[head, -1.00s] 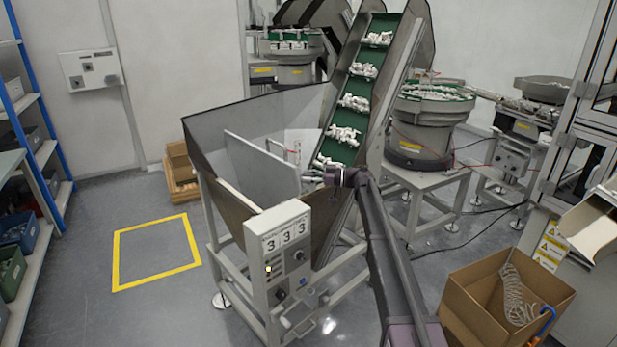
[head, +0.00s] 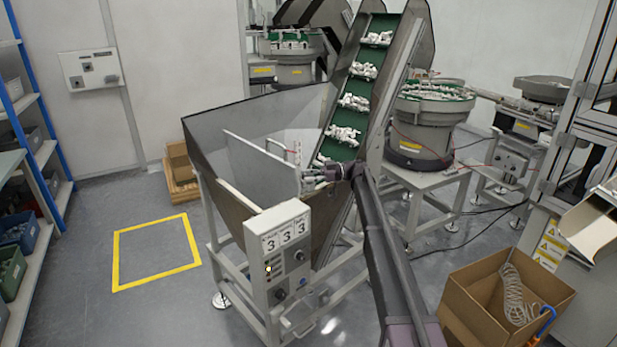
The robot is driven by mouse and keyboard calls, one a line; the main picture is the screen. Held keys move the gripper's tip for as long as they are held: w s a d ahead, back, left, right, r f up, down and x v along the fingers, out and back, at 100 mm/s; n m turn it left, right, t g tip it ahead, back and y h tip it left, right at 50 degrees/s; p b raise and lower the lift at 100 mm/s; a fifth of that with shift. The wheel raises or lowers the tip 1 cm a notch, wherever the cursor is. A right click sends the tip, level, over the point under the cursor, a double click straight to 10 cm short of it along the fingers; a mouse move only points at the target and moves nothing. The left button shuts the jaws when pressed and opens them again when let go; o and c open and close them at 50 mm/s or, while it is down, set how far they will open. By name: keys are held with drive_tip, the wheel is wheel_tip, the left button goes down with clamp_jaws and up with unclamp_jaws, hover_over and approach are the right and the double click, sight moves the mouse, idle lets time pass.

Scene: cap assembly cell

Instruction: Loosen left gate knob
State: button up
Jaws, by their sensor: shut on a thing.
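The gate (head: 258,172) is a pale upright plate inside the grey hopper (head: 222,190). My gripper (head: 308,178) is at the right end of this plate, by the foot of the green conveyor. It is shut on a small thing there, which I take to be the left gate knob. The knob itself is hidden by the fingers and too small to make out. My arm reaches in over the hopper's right side.
The inclined conveyor (head: 384,24) carries white parts and rises close behind my gripper. A control box (head: 285,250) marked 3 3 3 stands at the hopper's front. An open cardboard box (head: 475,310) is at the lower right.

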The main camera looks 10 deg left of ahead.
drive_tip(key=o, duration=1.2)
drive_tip(key=shift+c, duration=0.2)
drive_tip(key=v, duration=1.2)
